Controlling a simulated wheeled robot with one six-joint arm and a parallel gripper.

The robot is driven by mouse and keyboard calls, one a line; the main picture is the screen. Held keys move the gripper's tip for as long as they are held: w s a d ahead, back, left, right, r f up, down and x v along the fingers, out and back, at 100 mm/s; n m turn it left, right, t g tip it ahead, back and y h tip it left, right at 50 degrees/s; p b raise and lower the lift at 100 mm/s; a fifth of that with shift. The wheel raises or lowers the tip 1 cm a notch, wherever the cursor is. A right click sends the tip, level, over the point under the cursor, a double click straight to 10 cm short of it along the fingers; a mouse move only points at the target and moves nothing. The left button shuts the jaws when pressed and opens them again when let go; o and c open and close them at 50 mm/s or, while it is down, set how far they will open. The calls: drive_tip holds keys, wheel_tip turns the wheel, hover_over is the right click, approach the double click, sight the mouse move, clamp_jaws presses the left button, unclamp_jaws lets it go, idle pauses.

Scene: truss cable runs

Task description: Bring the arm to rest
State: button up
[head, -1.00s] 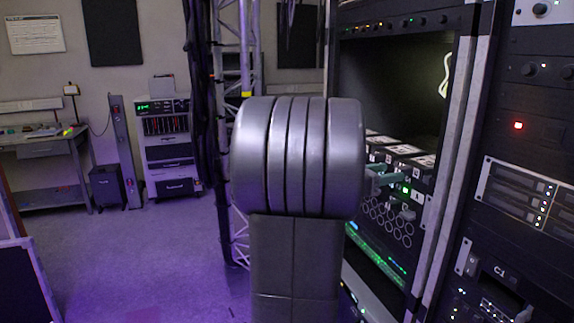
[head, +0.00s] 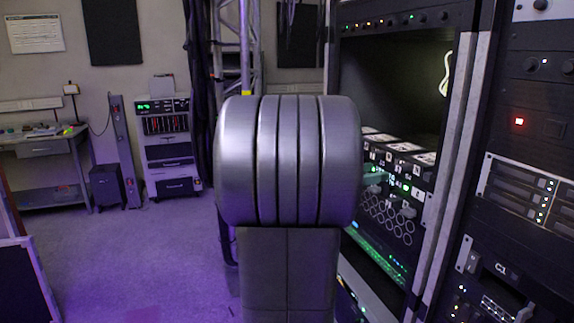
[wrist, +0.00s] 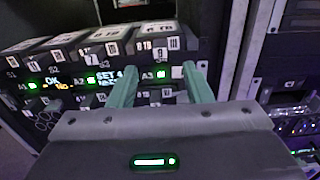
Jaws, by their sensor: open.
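My gripper (wrist: 160,92) is in the wrist view, with its two green fingers spread apart and nothing between them. The fingers point at a rack panel (wrist: 60,76) with lit labels and green lights, close in front of it. I cannot tell whether the fingers touch the panel.
The open rack bay (head: 395,90) with labelled blocks is right of my arm. Another rack (head: 530,150) stands at far right. A truss with dark cables (head: 199,90) rises behind. A workbench (head: 45,145) and a wheeled instrument cart (head: 168,150) stand at the back left. Floor at left is clear.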

drive_tip(key=p+x, duration=0.1)
drive_tip(key=x, duration=0.7)
drive_tip(key=shift+d, duration=0.25)
drive_tip(key=p, duration=0.1)
approach(399, 168)
drive_tip(key=shift+x, duration=1.2)
drive_tip(key=shift+w+f, duration=0.1)
